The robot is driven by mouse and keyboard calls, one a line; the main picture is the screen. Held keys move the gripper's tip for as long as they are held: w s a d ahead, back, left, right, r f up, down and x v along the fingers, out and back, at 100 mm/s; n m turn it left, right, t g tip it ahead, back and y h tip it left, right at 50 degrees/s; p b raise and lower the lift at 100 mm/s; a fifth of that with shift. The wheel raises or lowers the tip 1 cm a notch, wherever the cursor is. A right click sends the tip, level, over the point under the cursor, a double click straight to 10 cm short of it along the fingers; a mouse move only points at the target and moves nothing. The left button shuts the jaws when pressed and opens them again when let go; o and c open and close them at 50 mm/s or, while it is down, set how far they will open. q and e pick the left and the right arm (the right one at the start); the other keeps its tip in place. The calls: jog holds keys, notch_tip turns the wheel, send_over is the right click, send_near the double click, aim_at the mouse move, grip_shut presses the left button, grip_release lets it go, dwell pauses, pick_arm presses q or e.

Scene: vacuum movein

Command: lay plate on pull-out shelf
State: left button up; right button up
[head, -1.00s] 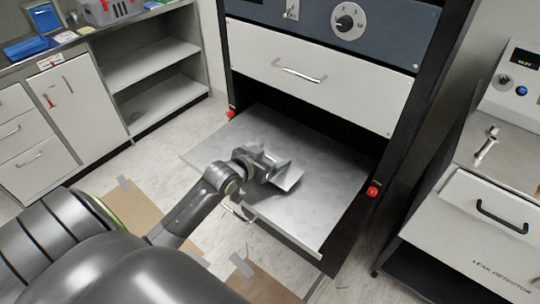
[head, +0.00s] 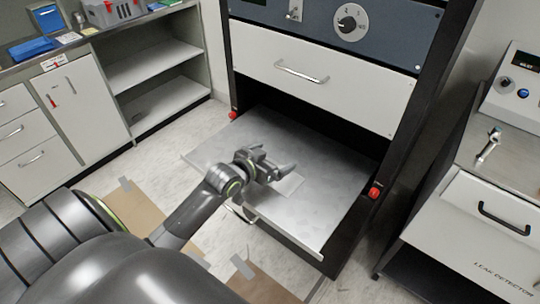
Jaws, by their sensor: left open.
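The pull-out shelf (head: 330,205) is a grey metal sheet drawn out of the dark rack below a white drawer. The plate (head: 290,186) is a small, light grey piece lying on or very close to the shelf, near its middle; its near left part is hidden by my gripper. My left gripper (head: 282,173) reaches in from the left over the shelf. It is open, with its fingers just above and beside the plate. Whether a finger still touches the plate is hard to tell. My right gripper is out of view.
The white drawer (head: 310,80) with a handle overhangs the back of the shelf. Red knobs (head: 374,192) sit at the rack's sides. A leak detector cart (head: 480,220) stands right, an open cabinet (head: 155,75) left. Much of the shelf is bare.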

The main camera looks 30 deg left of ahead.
pick_arm(q)
jog(key=shift+s+f, duration=0.2)
jog(key=shift+f, duration=0.2)
jog(key=v, duration=0.4)
jog(key=r+p+v, duration=0.1)
jog(key=v, duration=0.7)
jog(key=shift+w+r, duration=0.3)
jog(key=shift+w, duration=0.05)
jog(key=shift+d, duration=0.1)
